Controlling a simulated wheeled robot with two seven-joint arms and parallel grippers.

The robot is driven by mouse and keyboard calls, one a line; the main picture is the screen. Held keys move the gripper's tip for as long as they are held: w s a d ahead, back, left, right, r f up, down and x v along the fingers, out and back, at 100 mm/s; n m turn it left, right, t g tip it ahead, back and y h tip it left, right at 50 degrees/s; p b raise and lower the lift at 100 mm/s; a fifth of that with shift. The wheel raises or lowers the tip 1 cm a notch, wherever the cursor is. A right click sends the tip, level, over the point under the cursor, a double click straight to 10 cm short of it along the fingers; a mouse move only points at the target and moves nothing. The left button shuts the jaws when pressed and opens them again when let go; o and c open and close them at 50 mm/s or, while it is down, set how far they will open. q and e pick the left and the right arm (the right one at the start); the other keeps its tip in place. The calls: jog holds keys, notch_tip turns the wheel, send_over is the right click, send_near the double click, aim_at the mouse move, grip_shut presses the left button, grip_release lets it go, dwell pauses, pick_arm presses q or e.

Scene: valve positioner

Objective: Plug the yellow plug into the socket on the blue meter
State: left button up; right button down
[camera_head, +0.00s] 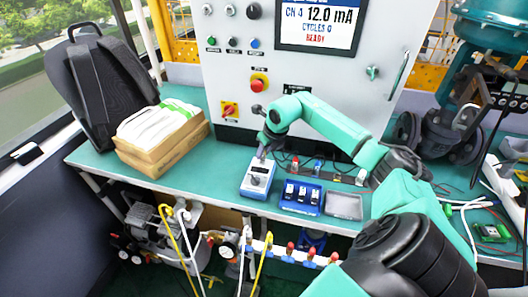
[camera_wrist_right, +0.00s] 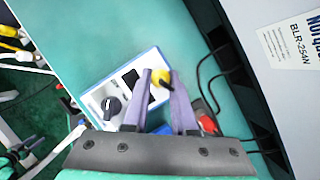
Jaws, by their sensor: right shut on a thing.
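The blue meter (camera_head: 258,178) is a small box with a white face and blue sides, standing near the front edge of the green bench. In the right wrist view its face (camera_wrist_right: 95,98) shows a black dial and a dark window, partly covered by a finger. My right gripper (camera_head: 262,152) is over the back end of the meter. In the right wrist view the gripper (camera_wrist_right: 161,76) is shut on the yellow plug (camera_wrist_right: 160,88), which appears at the meter's edge. The socket is hidden, and I cannot tell whether the plug touches the meter. My left gripper is not in view.
A blue tray (camera_head: 301,209) with dark modules and a grey tray (camera_head: 344,218) stand right of the meter. A control cabinet (camera_head: 225,75) rises behind. Bench space left of the meter is clear.

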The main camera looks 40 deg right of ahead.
jog(key=shift+f+b, duration=0.5)
dwell(1.4)
jog(key=shift+c, duration=1.6)
grip_release()
jog(key=shift+p+v, duration=0.8)
jog(key=shift+v, duration=0.55)
jog(key=p+v, duration=0.1)
jog(key=v, duration=0.3)
jog(key=shift+r+p, duration=0.2)
jog(key=shift+p, duration=0.2)
